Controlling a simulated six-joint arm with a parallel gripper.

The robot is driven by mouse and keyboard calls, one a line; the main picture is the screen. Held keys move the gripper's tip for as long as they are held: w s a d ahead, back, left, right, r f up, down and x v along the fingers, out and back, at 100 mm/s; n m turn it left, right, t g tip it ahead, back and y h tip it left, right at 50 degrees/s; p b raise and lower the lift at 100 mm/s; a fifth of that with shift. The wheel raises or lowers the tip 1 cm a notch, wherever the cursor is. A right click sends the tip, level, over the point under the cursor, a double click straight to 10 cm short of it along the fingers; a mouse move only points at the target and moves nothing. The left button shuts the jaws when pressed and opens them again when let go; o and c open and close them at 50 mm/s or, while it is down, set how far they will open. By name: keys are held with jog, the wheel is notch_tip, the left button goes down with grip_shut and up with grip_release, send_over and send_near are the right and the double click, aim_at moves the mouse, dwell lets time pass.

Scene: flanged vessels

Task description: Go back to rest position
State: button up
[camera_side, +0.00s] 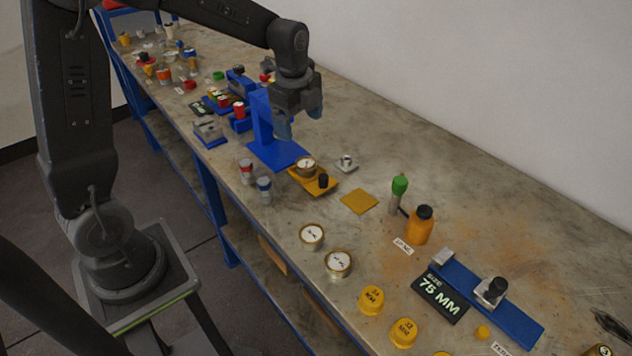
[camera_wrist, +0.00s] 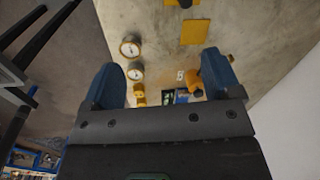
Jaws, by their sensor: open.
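My gripper (camera_side: 299,128) hangs in the air above the far middle of the workbench, beside the upright of a blue stand (camera_side: 262,118). In the wrist view its two blue fingers (camera_wrist: 168,82) are spread wide apart with nothing between them. Below and to the right of it in the side view, a gauge (camera_side: 306,167) sits on a yellow tray (camera_side: 322,184) with a small black knob (camera_side: 323,181). No flanged vessel can be made out for certain.
Two round gauges (camera_side: 312,236) (camera_side: 339,264), yellow caps (camera_side: 371,300), an orange bottle (camera_side: 420,226), a green-topped tool (camera_side: 398,192) and a blue fixture (camera_side: 490,300) stand on the bench. A yellow square (camera_side: 359,201) lies flat. A white wall (camera_side: 480,80) runs behind.

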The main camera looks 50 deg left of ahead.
jog(key=s+d+r+n+t, duration=0.2)
jog(key=s+d+r+n, duration=0.2)
jog(key=s+n, duration=0.4)
jog(key=s+d+r+n+t, duration=0.2)
jog(key=s+d+r+n, duration=0.2)
jog(key=s+n, duration=0.4)
jog(key=s, duration=0.3)
jog(key=shift+s+d+t, duration=0.15)
jog(key=shift+s+t, duration=0.15)
jog(key=shift+s, duration=0.1)
jog(key=shift+c, duration=0.3)
